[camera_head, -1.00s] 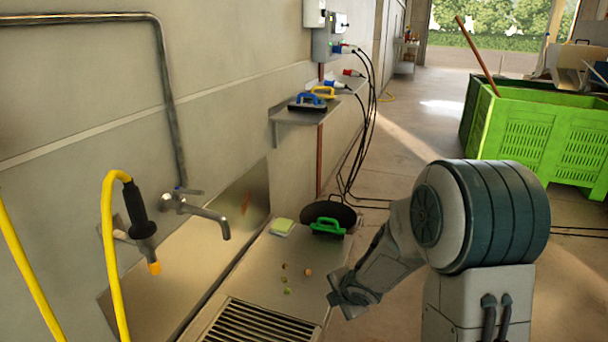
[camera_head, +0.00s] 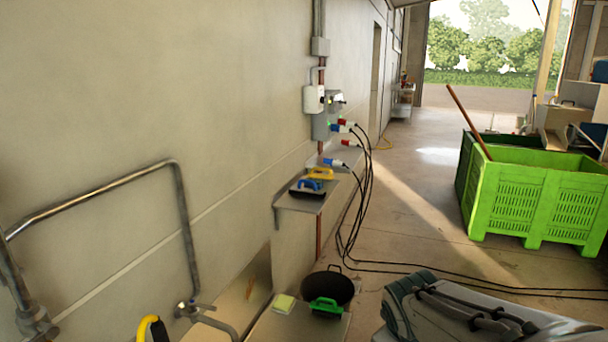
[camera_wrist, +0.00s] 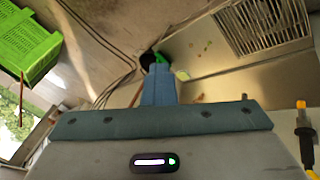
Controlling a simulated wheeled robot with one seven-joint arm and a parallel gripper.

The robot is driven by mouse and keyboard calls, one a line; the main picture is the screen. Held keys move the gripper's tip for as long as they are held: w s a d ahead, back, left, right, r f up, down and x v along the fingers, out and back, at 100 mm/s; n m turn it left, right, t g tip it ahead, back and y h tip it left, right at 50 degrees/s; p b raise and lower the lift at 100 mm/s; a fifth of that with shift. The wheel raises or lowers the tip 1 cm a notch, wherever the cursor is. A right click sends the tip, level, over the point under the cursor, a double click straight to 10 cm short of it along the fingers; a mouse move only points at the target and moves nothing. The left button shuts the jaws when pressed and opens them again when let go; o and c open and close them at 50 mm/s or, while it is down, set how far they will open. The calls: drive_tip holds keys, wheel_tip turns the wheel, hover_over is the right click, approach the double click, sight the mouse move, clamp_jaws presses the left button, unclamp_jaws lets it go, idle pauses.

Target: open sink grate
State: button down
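The sink grate (camera_wrist: 262,24) shows in the wrist view at the upper right, a slatted metal panel lying in the steel sink surface (camera_wrist: 225,85). It is out of the head view. My gripper (camera_wrist: 158,75) shows at the middle of the wrist view, its fingers together with nothing seen between them. It is apart from the grate, which lies up and to the right of the fingertips in that picture. In the head view my arm shows at the bottom right, and the gripper is out of frame.
A black bucket (camera_head: 330,292) with a green-handled brush (camera_head: 326,307) and a yellow sponge (camera_head: 284,304) are by the sink's far end. A tap (camera_head: 205,318) is on the wall. A hose nozzle (camera_wrist: 304,125) hangs beside the sink. A green crate (camera_head: 530,200) stands right on open floor.

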drive_tip(key=s+a+r+m+y+p, duration=0.1)
drive_tip(key=s+r+m+p, duration=0.2)
drive_tip(key=s+r+p, duration=0.2)
drive_tip(key=s+a+r+m+g+y+p, duration=0.1)
drive_tip(key=s+r+m+p, duration=0.2)
drive_tip(key=r, duration=0.7)
drive_tip(key=shift+s+a+r+m+p, duration=0.3)
drive_tip(key=shift+s+a+r+p, duration=0.05)
drive_tip(key=shift+s+p, duration=1.1)
drive_tip(key=c, duration=2.2)
unclamp_jaws()
drive_tip(key=c, duration=1.3)
unclamp_jaws()
drive_tip(key=shift+w, duration=0.1)
drive_tip(key=p+v, duration=0.1)
drive_tip(key=v, duration=0.6)
drive_tip(key=shift+f, duration=0.25)
